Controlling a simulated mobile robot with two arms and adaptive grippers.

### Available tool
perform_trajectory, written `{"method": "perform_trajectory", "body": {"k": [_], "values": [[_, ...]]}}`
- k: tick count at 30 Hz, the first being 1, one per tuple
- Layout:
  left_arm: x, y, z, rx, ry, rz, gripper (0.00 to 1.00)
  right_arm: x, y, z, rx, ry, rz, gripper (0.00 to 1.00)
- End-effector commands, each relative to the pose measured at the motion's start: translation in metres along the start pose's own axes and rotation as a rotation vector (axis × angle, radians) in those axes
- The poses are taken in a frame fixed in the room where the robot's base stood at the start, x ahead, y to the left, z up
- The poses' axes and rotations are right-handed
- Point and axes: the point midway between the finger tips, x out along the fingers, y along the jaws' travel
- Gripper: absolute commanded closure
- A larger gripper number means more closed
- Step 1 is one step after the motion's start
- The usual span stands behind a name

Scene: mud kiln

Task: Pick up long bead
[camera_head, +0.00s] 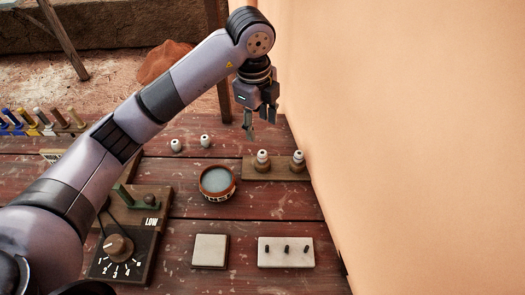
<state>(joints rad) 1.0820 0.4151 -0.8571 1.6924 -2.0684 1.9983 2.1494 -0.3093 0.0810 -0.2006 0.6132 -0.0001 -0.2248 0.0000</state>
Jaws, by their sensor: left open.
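My left gripper (258,121) hangs fingers down above the back right of the table. It is open, with nothing seen between its fingers. Two small white beads stand on the boards left of it: one white bead (176,145) further left and another (205,140). Two more white-topped pieces, the left one (262,156) and the right one (298,157), sit on brown bases on a wooden strip (280,174), below the gripper in the picture. I cannot tell which piece is the long bead. My right gripper is out of view.
A round bowl of greyish contents (217,181) stands mid-table. In front are a pale square tile (210,250) and a white block with three dark pegs (286,259). A dial box (118,258) is front left. Colored-handled tools (40,122) stand back left. A tan wall (410,130) bounds the right.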

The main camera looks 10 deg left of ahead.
Motion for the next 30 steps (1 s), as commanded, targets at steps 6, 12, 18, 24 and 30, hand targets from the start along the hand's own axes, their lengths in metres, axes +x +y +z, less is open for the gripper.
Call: {"method": "perform_trajectory", "body": {"k": [6,12,18,24,30], "values": [[0.047,0.001,0.001,-0.002,0.0,0.005,0.53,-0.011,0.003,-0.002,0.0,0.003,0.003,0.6],[0.079,0.0,0.001,0.0,-0.001,0.003,0.53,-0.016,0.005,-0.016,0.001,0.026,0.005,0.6],[0.092,-0.001,0.001,-0.001,0.0,0.003,0.53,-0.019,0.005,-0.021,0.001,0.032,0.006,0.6],[0.121,-0.004,0.004,0.0,-0.001,0.004,0.53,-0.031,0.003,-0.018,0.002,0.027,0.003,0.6],[0.139,-0.005,0.004,-0.001,-0.002,0.0,0.53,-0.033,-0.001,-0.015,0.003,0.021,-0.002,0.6]]}}
